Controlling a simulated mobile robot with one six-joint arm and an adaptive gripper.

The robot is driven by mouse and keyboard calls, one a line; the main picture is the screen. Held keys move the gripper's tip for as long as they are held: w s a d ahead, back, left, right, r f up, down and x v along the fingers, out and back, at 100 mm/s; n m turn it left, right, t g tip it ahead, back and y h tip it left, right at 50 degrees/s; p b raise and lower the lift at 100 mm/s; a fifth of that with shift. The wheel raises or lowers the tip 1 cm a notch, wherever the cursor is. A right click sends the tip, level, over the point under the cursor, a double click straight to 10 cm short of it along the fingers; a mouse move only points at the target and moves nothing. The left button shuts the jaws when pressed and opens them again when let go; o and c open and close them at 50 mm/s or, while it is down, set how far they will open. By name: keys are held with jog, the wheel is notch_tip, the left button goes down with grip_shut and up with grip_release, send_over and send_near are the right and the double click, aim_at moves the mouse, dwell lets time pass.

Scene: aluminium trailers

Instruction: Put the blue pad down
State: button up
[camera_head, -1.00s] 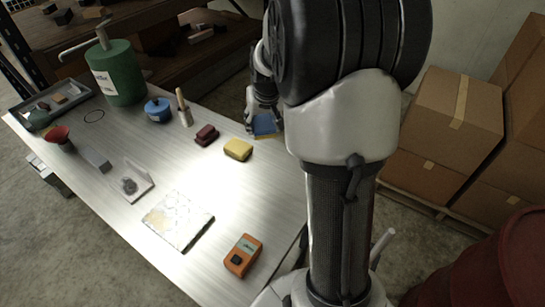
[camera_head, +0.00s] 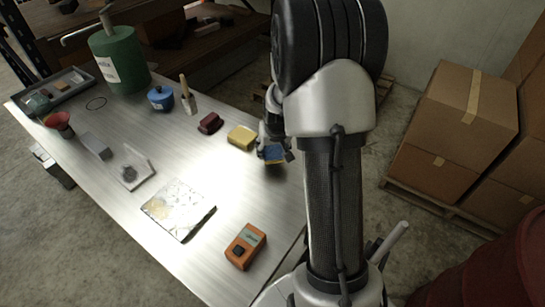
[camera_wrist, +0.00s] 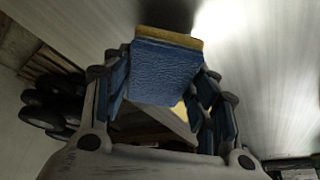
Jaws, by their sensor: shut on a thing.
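The blue pad (camera_head: 273,153) is in my gripper (camera_head: 275,152), near the right edge of the metal table (camera_head: 215,165). In the wrist view the pad (camera_wrist: 165,72) shows a blue textured face with a yellow layer along its far edge. The fingers of my gripper (camera_wrist: 165,85) are shut on its two sides. The pad is over or close to the tabletop; I cannot tell whether it touches. My arm hides part of the table's right side.
A yellow block (camera_head: 242,138) lies just left of the pad, with a dark red block (camera_head: 210,123) beyond it. An orange meter (camera_head: 245,246) and a stained white plate (camera_head: 177,209) lie nearer. Cardboard boxes (camera_head: 455,120) stand right of my arm. Bare tabletop lies between pad and meter.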

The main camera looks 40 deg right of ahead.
notch_tip(320, 180, down, 4)
jog(key=shift+r+b, duration=0.2)
jog(key=shift+b, duration=0.3)
jog(key=shift+r, duration=0.1)
jog(key=shift+s+f+b, duration=0.1)
jog(key=shift+f+b, duration=0.3)
jog(key=shift+f, duration=0.05)
jog(key=o, duration=0.6)
jog(key=shift+a, duration=0.1)
jog(key=o, duration=0.4)
jog(key=shift+c, duration=0.2)
